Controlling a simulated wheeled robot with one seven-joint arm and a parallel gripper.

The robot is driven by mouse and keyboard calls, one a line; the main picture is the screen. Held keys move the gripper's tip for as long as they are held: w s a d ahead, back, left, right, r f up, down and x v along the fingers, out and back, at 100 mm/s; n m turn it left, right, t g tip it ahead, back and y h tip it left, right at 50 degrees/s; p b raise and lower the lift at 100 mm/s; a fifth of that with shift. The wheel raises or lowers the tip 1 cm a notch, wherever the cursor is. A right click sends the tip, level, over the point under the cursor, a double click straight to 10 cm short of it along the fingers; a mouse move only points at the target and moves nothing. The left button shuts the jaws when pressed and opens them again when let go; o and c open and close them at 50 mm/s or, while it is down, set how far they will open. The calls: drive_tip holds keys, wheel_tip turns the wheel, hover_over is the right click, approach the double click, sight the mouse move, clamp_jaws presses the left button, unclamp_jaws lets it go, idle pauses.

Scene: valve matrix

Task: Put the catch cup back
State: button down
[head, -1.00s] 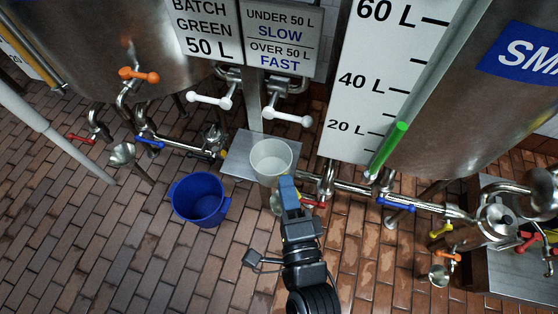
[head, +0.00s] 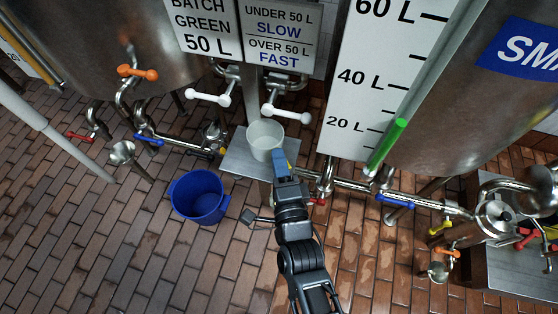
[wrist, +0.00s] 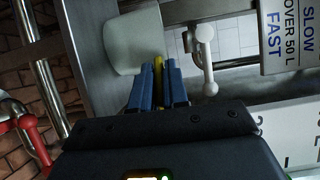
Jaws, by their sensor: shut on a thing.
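The white catch cup (head: 265,138) is upright over the small steel shelf (head: 240,162), below the two white-handled taps, in the head view. I cannot tell whether its base touches the shelf. My gripper (head: 280,157) is at the cup's near right side. In the wrist view, the blue fingers of my gripper (wrist: 160,72) are shut on a thin yellow piece beside the cup (wrist: 133,40), which looks like its handle. The cup's far side and base are partly hidden.
The white tap handles (head: 208,98) and (head: 287,114) sit just above the cup. A blue bucket (head: 199,195) stands on the brick floor at left. Steel pipework with a blue valve handle (head: 394,201) runs to the right. A green bar (head: 386,145) stands beside the level scale.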

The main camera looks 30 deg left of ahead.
drive_tip(key=shift+f, duration=0.2)
drive_tip(key=c, duration=1.1)
unclamp_jaws()
drive_tip(key=shift+r, duration=0.15)
drive_tip(key=shift+s+r, duration=0.1)
drive_tip(key=v, duration=1.2)
